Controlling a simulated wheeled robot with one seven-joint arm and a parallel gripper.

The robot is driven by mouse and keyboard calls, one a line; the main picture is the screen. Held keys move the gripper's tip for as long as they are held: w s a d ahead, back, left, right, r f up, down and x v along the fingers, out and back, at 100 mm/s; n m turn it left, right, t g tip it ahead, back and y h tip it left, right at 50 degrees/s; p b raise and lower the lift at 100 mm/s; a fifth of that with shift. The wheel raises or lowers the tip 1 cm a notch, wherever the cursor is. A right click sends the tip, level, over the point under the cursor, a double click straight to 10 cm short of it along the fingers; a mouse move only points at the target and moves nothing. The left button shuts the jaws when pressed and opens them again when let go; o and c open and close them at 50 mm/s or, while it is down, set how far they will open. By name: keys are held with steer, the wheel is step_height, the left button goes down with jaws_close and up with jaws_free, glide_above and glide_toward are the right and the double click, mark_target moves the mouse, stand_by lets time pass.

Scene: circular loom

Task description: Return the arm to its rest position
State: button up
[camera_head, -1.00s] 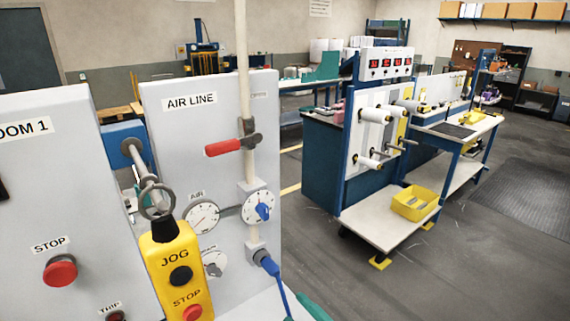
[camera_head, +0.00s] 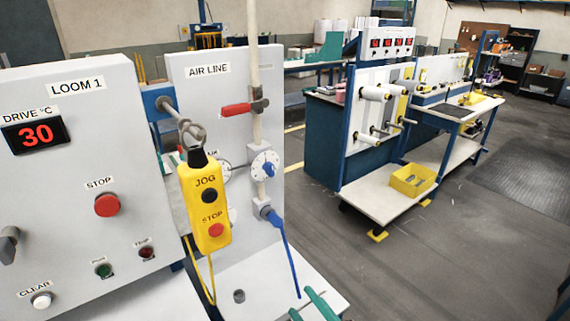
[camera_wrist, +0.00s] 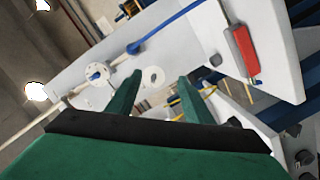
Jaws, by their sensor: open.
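My gripper (camera_head: 316,304) shows only as green fingertips at the bottom edge of the head view. In the wrist view its two green fingers (camera_wrist: 160,92) stand apart with nothing held between them. It is in front of the AIR LINE panel (camera_head: 225,125), near the lower end of the blue hose (camera_head: 286,250). The rest of my arm is out of the head view.
A yellow JOG/STOP pendant (camera_head: 206,215) hangs before the panel, beside the LOOM 1 cabinet (camera_head: 60,190). A red valve handle (camera_head: 236,110) sticks out above the dials. A bench with white rolls (camera_head: 372,94) stands to the right; the floor (camera_head: 440,270) there is clear.

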steer(key=s+d+f+m+h, duration=0.2)
steer(key=s+f+m+h, duration=0.6)
steer(key=s+f+m, duration=0.5)
steer(key=s+a+r+m, duration=0.1)
steer(key=s+a, duration=0.2)
steer(key=s, duration=0.5)
steer(key=s+a+m, duration=0.1)
steer(key=s+a, duration=0.2)
steer(key=s, duration=0.6)
steer(key=shift+s+a+r+m+h, duration=0.3)
steer(key=shift+r+m, duration=0.1)
steer(key=shift+s+a+r, duration=0.2)
steer(key=c, duration=0.4)
steer(key=shift+t, duration=0.3)
